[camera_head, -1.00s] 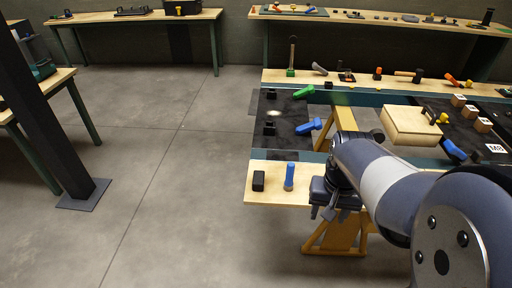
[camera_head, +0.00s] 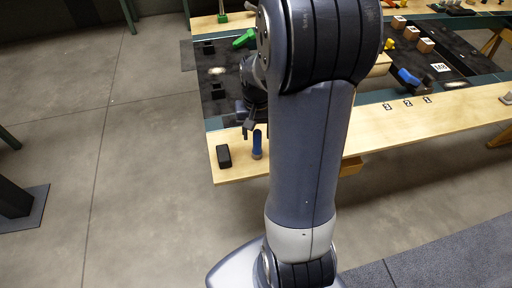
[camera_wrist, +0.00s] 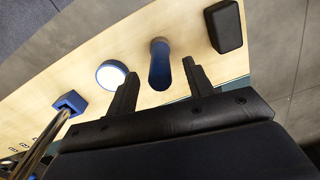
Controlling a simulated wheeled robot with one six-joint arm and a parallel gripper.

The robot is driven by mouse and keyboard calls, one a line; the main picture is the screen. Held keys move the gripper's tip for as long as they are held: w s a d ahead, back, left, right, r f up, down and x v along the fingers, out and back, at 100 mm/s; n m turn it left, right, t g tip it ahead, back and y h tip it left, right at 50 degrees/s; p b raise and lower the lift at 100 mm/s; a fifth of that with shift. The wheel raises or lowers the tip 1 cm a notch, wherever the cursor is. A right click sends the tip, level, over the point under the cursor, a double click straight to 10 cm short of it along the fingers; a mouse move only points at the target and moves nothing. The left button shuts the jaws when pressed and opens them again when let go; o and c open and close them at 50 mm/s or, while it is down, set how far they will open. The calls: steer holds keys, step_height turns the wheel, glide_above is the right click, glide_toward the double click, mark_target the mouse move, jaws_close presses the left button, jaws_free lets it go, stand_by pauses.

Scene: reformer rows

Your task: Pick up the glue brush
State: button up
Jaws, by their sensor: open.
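A slim blue thing with a rounded end, which looks like the glue brush (camera_head: 257,146), is at the front left of the wooden bench edge. In the wrist view the blue thing (camera_wrist: 160,68) lines up between the two fingers, with a gap on each side. My gripper (camera_head: 249,130) is open and empty, just behind and slightly left of it in the head view. The gripper's dark fingers (camera_wrist: 160,72) also show in the wrist view. How far the fingertips are above the wood is hard to tell.
A black block (camera_head: 223,156) stands close to the left of the blue thing. In the wrist view a white disc with a blue rim (camera_wrist: 112,75) and a blue block (camera_wrist: 70,103) are left of the fingers. Open floor (camera_head: 140,150) lies left of the bench.

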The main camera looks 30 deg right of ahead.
mark_target(257, 141)
steer(key=shift+w+d+f, duration=0.15)
steer(key=shift+f, duration=2.5)
steer(key=shift+c, duration=0.2)
steer(key=c, duration=1)
